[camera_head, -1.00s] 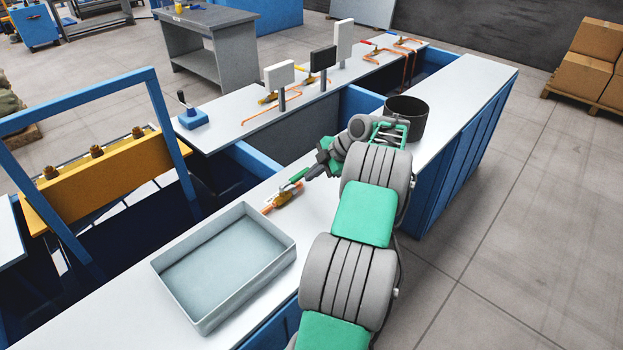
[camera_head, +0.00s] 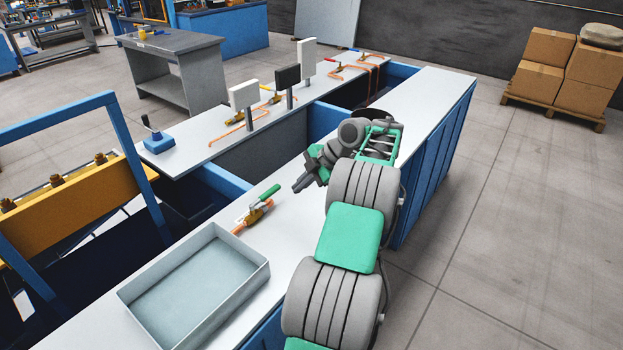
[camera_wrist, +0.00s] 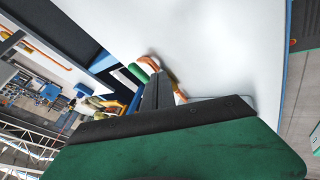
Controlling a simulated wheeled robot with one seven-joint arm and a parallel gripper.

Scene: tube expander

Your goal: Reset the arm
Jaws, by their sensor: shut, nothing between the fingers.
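My gripper (camera_head: 299,186) is shut and empty, held above the white bench top to the right of a valve. The valve (camera_head: 257,212), brass and orange with a green handle, lies on the bench behind the tray. A clear gap separates it from my gripper in the head view. In the wrist view, my gripper's dark fingers (camera_wrist: 152,88) are together, with the green handle (camera_wrist: 138,76) and the orange pipe (camera_wrist: 172,72) just beyond them. My arm reaches along the right side of the bench in the head view.
A grey open tray (camera_head: 262,270) sits at the near end of the bench. A dark round bin (camera_head: 361,115) stands behind my wrist, partly hidden. A blue frame with a yellow panel (camera_head: 62,212) is at left. The floor at right (camera_head: 520,230) is clear up to stacked boxes (camera_head: 560,70).

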